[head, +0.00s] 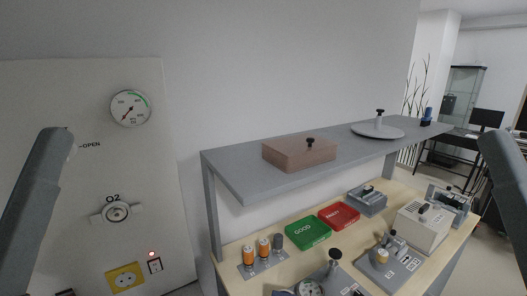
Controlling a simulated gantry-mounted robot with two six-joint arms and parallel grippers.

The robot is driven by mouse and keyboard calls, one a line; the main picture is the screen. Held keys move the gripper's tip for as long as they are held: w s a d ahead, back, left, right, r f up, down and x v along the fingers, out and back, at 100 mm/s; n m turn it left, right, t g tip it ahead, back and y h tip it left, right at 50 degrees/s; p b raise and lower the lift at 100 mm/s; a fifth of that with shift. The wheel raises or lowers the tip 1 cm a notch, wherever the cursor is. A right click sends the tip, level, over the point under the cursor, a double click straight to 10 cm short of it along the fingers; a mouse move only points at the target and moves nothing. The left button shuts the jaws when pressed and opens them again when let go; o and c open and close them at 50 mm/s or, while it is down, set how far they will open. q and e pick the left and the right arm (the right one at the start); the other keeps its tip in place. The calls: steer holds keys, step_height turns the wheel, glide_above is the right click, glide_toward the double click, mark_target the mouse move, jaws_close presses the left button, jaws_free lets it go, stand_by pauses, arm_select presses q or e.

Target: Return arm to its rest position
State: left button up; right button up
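One link of my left arm rises at the left edge of the head view, in front of the pale wall panel (80,190). One link of my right arm shows at the right edge. Neither gripper is in the picture, so whether they are open or shut and whether they hold anything is hidden.
A wooden bench (345,243) carries a green GOOD tray (308,233), a red tray (339,215), orange-and-grey cylinders (264,247) and several devices. A grey shelf (240,181) above it holds a brown box (299,153) and a round plate (377,131). The wall panel has a gauge (131,107) and O2 valve (116,211).

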arm_select(q)
step_height(320, 180, up, 18)
steer(key=p, duration=1.4)
steer(key=shift+w+f, duration=0.15)
steer(key=shift+f, duration=0.1)
arm_select(e)
step_height(320, 180, up, 18)
steer(key=shift+f, duration=0.15)
arm_select(q)
steer(key=shift+a+y, duration=0.1)
steer(key=shift+y, duration=0.2)
